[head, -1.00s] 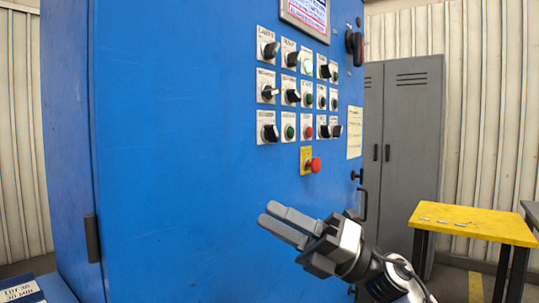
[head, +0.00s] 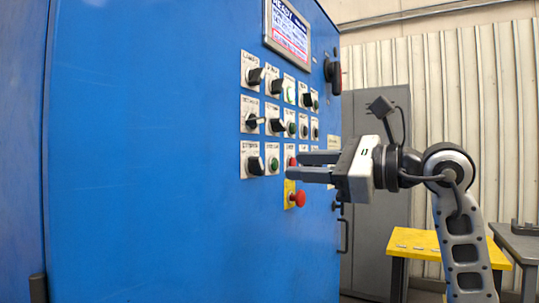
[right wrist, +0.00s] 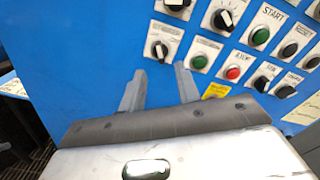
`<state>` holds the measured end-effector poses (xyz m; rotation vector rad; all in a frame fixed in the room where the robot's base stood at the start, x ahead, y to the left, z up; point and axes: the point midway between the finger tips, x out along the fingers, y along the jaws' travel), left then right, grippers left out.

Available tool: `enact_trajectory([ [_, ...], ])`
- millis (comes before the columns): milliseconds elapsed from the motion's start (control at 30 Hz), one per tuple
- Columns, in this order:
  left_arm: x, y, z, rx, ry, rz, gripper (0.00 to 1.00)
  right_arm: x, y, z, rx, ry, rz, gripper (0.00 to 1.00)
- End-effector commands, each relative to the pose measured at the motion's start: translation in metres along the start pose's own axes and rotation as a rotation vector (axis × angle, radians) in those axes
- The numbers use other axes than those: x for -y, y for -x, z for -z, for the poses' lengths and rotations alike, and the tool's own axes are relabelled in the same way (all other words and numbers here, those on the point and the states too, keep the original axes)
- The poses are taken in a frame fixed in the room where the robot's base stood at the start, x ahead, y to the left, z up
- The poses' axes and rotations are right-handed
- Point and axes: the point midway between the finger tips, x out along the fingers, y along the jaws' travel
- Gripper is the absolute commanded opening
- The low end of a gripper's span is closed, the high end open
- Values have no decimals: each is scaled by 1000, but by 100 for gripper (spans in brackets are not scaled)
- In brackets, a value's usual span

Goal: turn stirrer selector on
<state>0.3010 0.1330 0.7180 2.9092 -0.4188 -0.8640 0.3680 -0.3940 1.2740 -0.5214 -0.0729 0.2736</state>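The blue cabinet's panel carries rows of black selector knobs on white label plates; the small labels are too blurred for me to tell surely which is the stirrer selector. The bottom-left selector (head: 255,165) has a black knob; it also shows in the right wrist view (right wrist: 160,50), just beyond the fingertips. My right gripper (head: 296,166) is open and empty, its fingers pointing left in front of the panel's lower rows. In the right wrist view its two fingers (right wrist: 160,70) stand apart, with bare blue panel between them. My left gripper is not in view.
A red emergency button (head: 297,199) on a yellow plate sits below the right fingers. Green (head: 274,164) and red (right wrist: 233,72) buttons neighbour the selectors. A lit screen (head: 287,30) is above. A grey locker (head: 365,225) and yellow table (head: 420,243) stand to the right.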

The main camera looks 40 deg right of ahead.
Motion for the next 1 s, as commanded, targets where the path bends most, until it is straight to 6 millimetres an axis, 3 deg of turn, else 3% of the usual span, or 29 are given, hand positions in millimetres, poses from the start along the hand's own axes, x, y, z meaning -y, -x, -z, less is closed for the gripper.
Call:
enact_trajectory([
  [100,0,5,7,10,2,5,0,2,-26,-4,0,-2,-3,33],
  [300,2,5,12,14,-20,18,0,1,-57,-3,1,-3,-3,33],
  [500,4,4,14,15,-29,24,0,0,-70,-1,1,-1,-1,33],
  [767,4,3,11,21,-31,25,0,0,-72,0,1,-1,0,33],
  [900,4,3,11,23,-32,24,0,0,-72,0,1,-1,-1,0],
  [1000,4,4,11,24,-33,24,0,0,-71,0,1,-1,-1,0],
])
